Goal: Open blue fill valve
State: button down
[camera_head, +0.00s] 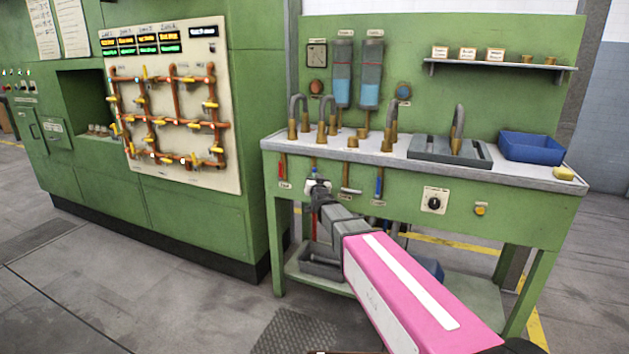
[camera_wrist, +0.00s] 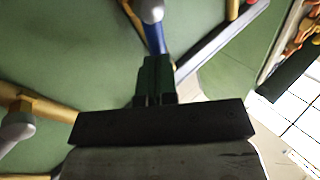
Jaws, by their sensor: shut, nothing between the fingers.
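In the wrist view the blue handle (camera_wrist: 155,38) runs down from a silver fitting to the tips of my gripper (camera_wrist: 155,75). My fingers are shut with nothing between them. They are at the handle's lower end; I cannot tell whether they touch it. The tips hide that end. Another blue handle (camera_head: 379,187) hangs farther right, and a red one (camera_head: 283,168) to the left.
The green bench (camera_head: 520,205) carries taps, a grey sink (camera_head: 450,150) and a blue tray (camera_head: 532,148). A lever (camera_head: 350,190) and a black knob (camera_head: 434,203) are on its front. A valve panel (camera_head: 165,110) stands on the left. Floor at the left front is clear.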

jog(key=v, duration=1.4)
jog(key=shift+f, duration=0.15)
